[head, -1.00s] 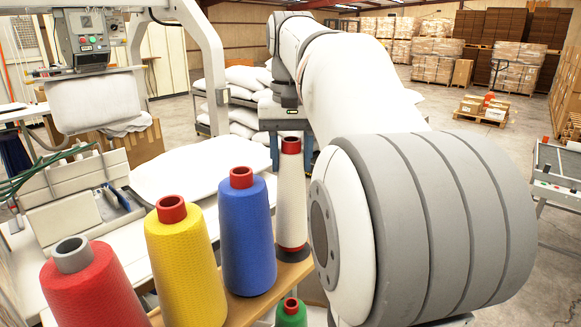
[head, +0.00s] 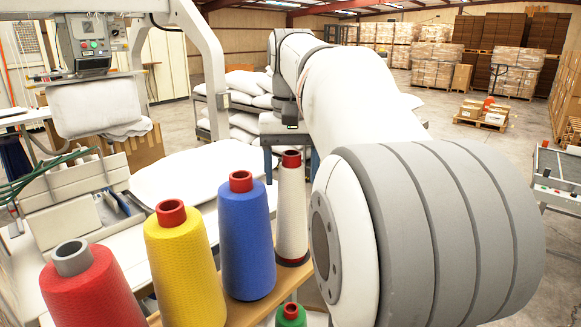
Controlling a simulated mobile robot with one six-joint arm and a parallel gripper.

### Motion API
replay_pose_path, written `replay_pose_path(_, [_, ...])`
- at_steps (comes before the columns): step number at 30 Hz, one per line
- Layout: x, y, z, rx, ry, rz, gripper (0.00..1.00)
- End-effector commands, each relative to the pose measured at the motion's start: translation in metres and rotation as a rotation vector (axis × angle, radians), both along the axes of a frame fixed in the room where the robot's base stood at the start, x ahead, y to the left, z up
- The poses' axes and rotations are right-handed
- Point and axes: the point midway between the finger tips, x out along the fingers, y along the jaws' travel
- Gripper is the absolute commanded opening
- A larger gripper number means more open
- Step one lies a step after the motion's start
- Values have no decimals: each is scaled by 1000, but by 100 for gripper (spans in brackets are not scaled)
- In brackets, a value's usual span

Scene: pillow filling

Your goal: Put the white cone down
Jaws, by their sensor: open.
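The white cone (head: 292,215), a tapered thread cone with a red top, stands upright at the far end of a wooden shelf (head: 262,306), right of the blue cone. Its base appears to rest on the shelf. My gripper (head: 291,166) is open, pointing down, with one blue finger on each side of the cone's top. There are visible gaps between the fingers and the cone. My large arm link covers the area right of the cone.
A blue cone (head: 246,240), a yellow cone (head: 183,265) and a red cone (head: 90,292) stand in a row to the left. A green cone (head: 291,316) shows low in front. A white pillow (head: 180,172) lies on the table behind.

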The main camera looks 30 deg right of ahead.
Motion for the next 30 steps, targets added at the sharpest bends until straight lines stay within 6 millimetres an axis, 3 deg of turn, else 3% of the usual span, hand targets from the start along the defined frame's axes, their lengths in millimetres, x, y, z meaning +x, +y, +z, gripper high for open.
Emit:
replay_pose_path(5, [1, -1, 12, -1, -3, -1, 65])
replay_pose_path(15, [1, -1, 79, -1, -3, -1, 65])
replay_pose_path(21, [1, -1, 110, -1, -2, -2, 65])
replay_pose_path(30, [0, -1, 123, 0, 0, -2, 65])
